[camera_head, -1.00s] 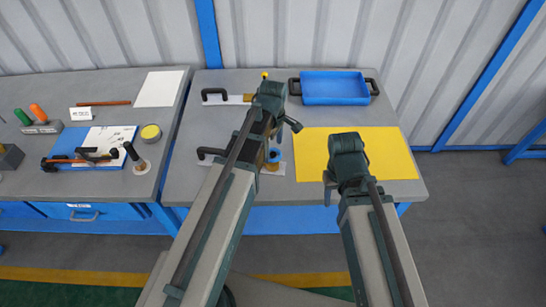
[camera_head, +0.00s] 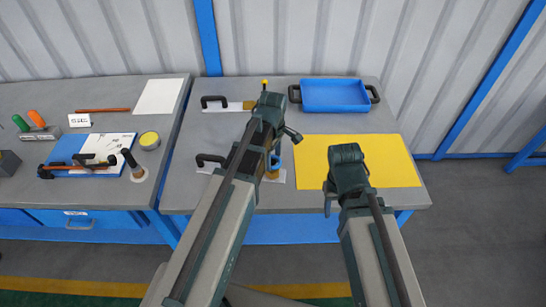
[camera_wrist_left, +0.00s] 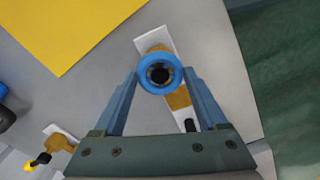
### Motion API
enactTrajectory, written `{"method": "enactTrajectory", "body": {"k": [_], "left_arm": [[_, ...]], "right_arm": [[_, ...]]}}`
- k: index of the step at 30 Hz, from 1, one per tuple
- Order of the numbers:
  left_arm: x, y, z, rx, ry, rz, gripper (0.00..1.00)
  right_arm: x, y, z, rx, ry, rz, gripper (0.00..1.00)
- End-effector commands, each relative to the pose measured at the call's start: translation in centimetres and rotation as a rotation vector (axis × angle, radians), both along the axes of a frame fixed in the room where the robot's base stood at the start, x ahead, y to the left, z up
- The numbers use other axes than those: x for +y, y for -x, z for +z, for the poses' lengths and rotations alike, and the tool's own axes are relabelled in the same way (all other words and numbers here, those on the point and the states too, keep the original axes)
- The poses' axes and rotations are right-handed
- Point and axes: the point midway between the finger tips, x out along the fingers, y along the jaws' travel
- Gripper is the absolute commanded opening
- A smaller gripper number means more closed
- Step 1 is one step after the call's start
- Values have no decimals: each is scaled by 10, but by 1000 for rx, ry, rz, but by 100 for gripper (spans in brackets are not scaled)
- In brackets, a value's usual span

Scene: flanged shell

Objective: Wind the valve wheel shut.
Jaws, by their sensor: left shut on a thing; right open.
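The blue valve wheel (camera_wrist_left: 159,73) is a ring with a dark centre, on a brass body (camera_wrist_left: 178,98) fixed to a white plate (camera_wrist_left: 143,43). In the left wrist view, my left gripper (camera_wrist_left: 160,76) has its two blue fingers on either side of the wheel, shut on it. In the head view, my left gripper (camera_head: 275,162) is over the plate (camera_head: 282,181) at the table's front, partly hidden by my arm. My right arm stands over the yellow sheet; its gripper is hidden behind the arm.
A second plate with a brass fitting (camera_head: 248,105) and a black handle (camera_head: 214,101) lies farther back. A blue tray (camera_head: 335,96) stands at the back right. The yellow sheet (camera_head: 390,160) is otherwise bare. A left-hand bench (camera_head: 60,100) holds several tools.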

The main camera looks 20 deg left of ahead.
Motion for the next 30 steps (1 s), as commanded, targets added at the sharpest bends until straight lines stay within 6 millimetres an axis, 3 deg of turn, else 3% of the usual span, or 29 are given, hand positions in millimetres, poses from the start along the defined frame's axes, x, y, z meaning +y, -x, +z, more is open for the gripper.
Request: {"method": "enactTrajectory", "body": {"k": [11, 30], "left_arm": [[0, 0, 0, 0, 0, -124, 19], [0, 0, 0, 0, 0, -695, 19]], "right_arm": [[0, 0, 0, 0, 0, 0, 50], [0, 0, 0, 0, 0, 0, 50]]}}
